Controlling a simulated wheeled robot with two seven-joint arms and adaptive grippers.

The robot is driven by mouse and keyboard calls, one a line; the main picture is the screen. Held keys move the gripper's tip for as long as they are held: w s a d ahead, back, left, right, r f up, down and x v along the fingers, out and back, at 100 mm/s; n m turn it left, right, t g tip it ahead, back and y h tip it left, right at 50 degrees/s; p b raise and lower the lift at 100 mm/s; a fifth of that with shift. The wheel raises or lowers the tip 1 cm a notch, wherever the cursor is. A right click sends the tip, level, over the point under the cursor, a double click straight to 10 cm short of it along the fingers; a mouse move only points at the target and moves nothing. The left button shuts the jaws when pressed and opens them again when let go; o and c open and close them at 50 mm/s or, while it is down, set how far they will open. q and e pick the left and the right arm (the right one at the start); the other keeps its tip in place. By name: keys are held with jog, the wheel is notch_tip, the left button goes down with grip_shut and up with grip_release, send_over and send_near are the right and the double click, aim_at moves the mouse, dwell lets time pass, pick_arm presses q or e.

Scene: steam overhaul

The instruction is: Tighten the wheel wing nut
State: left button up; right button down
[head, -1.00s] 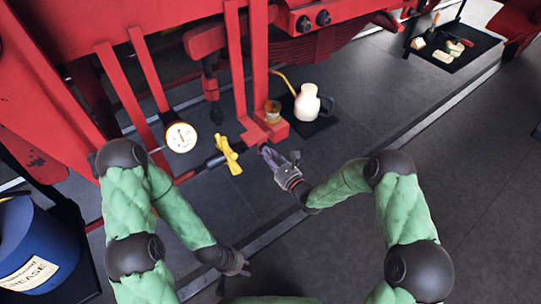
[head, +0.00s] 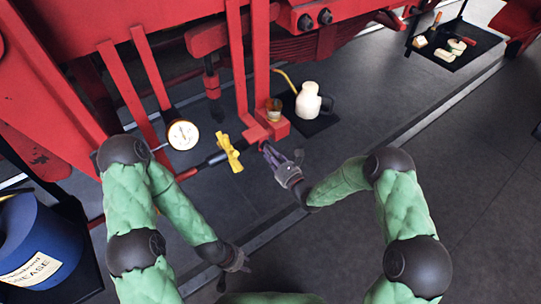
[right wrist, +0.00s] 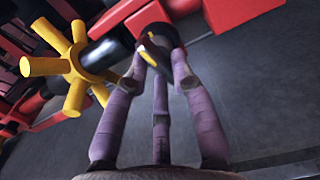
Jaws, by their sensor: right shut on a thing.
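The yellow spoked handwheel (head: 228,152) sits on a dark shaft by the red frame. It also shows large at the left of the right wrist view (right wrist: 75,67). My right gripper (head: 267,150) is at the lower end of the red bracket, just right of the handwheel. In the right wrist view its purple fingers (right wrist: 160,68) are closed around a small dark piece with a yellow mark (right wrist: 152,42), apparently the wing nut. The fingers hide part of it, so its wings are unclear. My left gripper (head: 238,262) hangs low, away from the wheel; its fingers are too small to read.
A white dial gauge (head: 182,135) stands left of the handwheel. A cream oil can (head: 307,101) and a small amber cup (head: 274,108) are behind my right gripper. A blue grease drum (head: 38,245) is at lower left.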

jog(key=shift+w+d, duration=0.2)
jog(key=shift+d, duration=0.05)
dwell(0.5)
jog(key=c, duration=1.2)
grip_release()
jog(key=shift+c, duration=0.2)
jog(key=shift+s, duration=0.1)
jog(key=v, duration=1.2)
jog(key=shift+a, duration=0.1)
